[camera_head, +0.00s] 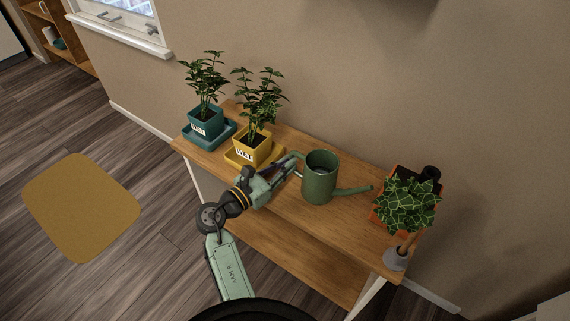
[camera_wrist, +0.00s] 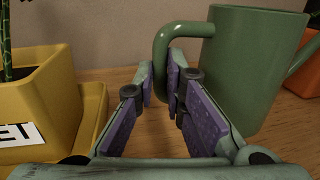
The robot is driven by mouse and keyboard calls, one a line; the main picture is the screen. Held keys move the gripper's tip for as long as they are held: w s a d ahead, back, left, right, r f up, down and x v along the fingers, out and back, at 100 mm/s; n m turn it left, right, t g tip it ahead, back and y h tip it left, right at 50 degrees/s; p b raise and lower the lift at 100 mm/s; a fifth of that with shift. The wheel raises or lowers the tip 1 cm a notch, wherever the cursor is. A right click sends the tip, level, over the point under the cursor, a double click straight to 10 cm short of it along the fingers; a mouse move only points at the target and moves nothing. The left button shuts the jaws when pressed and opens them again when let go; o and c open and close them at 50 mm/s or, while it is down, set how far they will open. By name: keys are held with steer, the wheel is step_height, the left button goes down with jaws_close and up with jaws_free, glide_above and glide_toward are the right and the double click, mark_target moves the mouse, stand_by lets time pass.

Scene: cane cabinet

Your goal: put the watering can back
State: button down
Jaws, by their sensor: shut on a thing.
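The green watering can (camera_head: 320,180) is upright over the wooden table (camera_head: 345,228), and its base appears to rest on the top. Its spout points right, and its handle points left toward my gripper (camera_head: 291,166). In the wrist view the can (camera_wrist: 250,65) fills the upper right. My gripper (camera_wrist: 162,88) is shut on its curved handle, with the purple finger pads either side of the handle's lower part. The can's underside is hidden.
A yellow pot (camera_head: 251,148) labelled "WET" stands close to my gripper's left, with a teal pot (camera_head: 205,122) beyond it. The wall is behind.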

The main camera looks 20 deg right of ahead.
steer(key=c, duration=1.7)
jaws_free()
steer(key=shift+f, duration=0.1)
steer(key=shift+o, duration=0.2)
steer(key=shift+r, duration=0.2)
steer(key=b+v, duration=0.2)
steer(key=v, duration=1)
